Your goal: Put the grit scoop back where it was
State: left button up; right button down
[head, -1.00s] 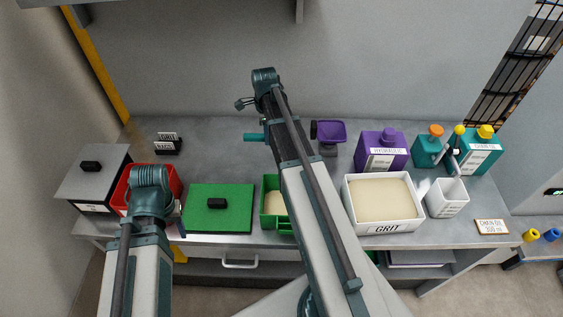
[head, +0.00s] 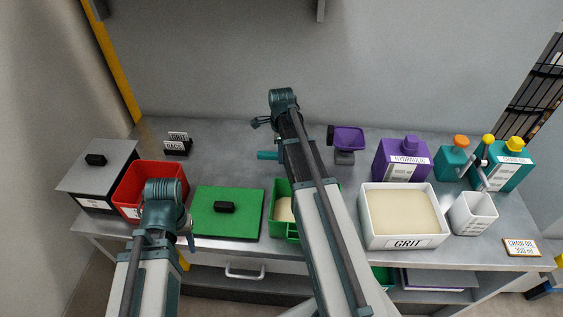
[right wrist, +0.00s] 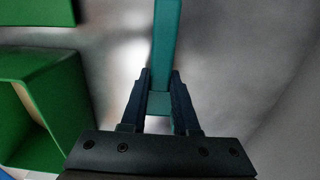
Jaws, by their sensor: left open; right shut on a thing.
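My right gripper (right wrist: 160,98) is shut on a teal bar (right wrist: 167,45) in the right wrist view. This looks like the handle of the grit scoop; its bowl is not clearly shown. In the head view a teal end (head: 267,155) sticks out left of my right arm, over the grey bench behind the open green box (head: 277,222). The arm hides the right fingers there. My left gripper (head: 189,236) is open, mostly hidden below its wrist, in front of the red bin (head: 138,185). The white grit tub (head: 405,243), labelled GRIT, stands to the right, full of pale grit.
A green lid (head: 225,222) lies left of the green box. The bench between sign and right arm is clear.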

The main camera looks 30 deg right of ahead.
jog(key=shift+f+b, duration=0.9)
jog(key=shift+f, duration=0.45)
jog(key=shift+f, duration=0.15)
jog(key=c, duration=0.7)
grip_release()
jog(key=shift+o, duration=0.2)
notch_tip(320, 180, up, 12)
jog(key=p, duration=1.2)
jog(key=shift+r, duration=0.25)
jog(key=shift+f, duration=0.1)
